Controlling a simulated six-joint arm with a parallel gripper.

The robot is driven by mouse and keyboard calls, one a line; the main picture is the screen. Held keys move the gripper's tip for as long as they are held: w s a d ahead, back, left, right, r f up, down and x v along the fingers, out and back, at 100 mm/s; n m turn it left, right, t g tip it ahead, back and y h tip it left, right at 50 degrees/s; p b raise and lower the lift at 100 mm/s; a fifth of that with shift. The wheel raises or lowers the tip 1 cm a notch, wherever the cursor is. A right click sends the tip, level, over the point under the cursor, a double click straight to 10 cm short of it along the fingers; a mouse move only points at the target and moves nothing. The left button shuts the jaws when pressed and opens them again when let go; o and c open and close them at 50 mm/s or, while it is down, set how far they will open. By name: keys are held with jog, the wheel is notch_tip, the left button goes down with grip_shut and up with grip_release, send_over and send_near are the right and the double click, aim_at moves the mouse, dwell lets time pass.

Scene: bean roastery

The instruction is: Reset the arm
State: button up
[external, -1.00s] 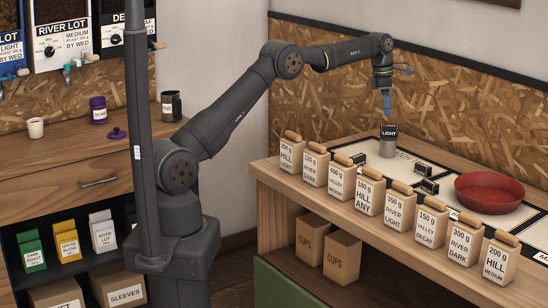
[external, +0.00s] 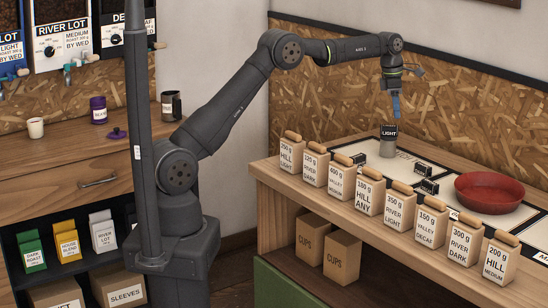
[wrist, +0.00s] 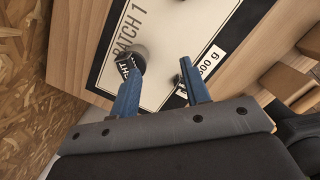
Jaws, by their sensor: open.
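I see no contact between the fingers and the cup.
Several labelled bags, such as "HILL LIGHT" (external: 290,155), line the bench's front edge. A chipboard wall (external: 440,105) backs the bench. A counter (external: 70,160) with a white cup (external: 36,128) is at left.

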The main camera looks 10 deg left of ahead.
jog(key=s+d+r, duration=0.1)
jog(key=s+r, duration=0.2)
jog(key=s, duration=0.3)
jog(key=s+a+f+m, duration=0.2)
jog(key=s+f+m, duration=0.1)
jog(key=s, duration=0.4)
jog(key=s+a+f+m+g, duration=0.1)
jog(key=s+a+f+m, duration=0.1)
jog(key=s+m, duration=0.3)
jog(key=s+a+f+m, duration=0.2)
jog(key=s+f, duration=0.1)
jog(key=s, duration=0.5)
jog(key=shift+y, duration=0.3)
jog(key=shift+w+a+f, duration=0.1)
jog(key=shift+w+f, duration=0.6)
jog(key=shift+w, duration=0.55)
jog(key=shift+w+a+f, duration=0.15)
jog(key=shift+w+f, duration=0.6)
jog(key=shift+w, duration=0.5)
jog(key=shift+w+a+f, duration=0.1)
jog(key=shift+w+f, duration=0.6)
jog(key=shift+w, duration=0.55)
